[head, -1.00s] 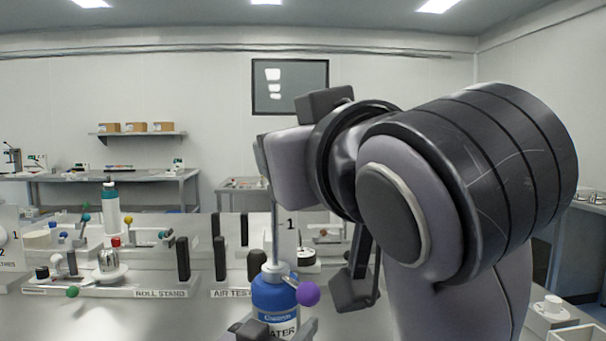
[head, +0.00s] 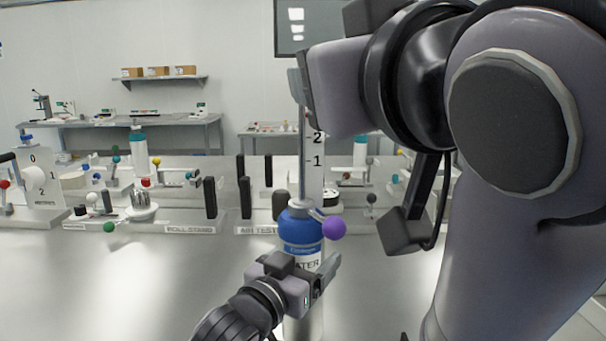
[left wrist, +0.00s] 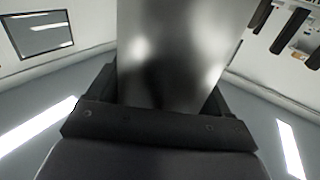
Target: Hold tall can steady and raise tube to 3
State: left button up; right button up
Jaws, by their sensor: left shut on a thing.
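The tall can (head: 303,318) stands upright on the bench. It is silver below, with a blue top and a label reading "WATER". My left gripper (head: 322,276) is shut on its body; in the left wrist view the silver can (left wrist: 172,55) fills the jaws. The thin grey tube (head: 302,165) rises vertically from the can's grey collar. A purple ball knob (head: 334,227) sticks out at the collar.
My right arm fills the right side of the head view. Behind the can stand black posts (head: 245,197), a roll stand sign (head: 190,229) and an air test sign (head: 257,230). A teal-capped bottle (head: 140,155) stands farther back left. The bench front left is clear.

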pick_arm(q)
jog(key=shift+f+p, duration=0.35)
jog(key=o, duration=1.3)
jog(key=shift+c, duration=0.2)
jog(key=shift+o, duration=0.7)
jog(key=shift+r, duration=0.25)
jog(key=shift+a, duration=0.1)
jog(key=v, duration=1.1)
jog(key=shift+s+a, duration=0.3)
jog(key=shift+s, duration=0.1)
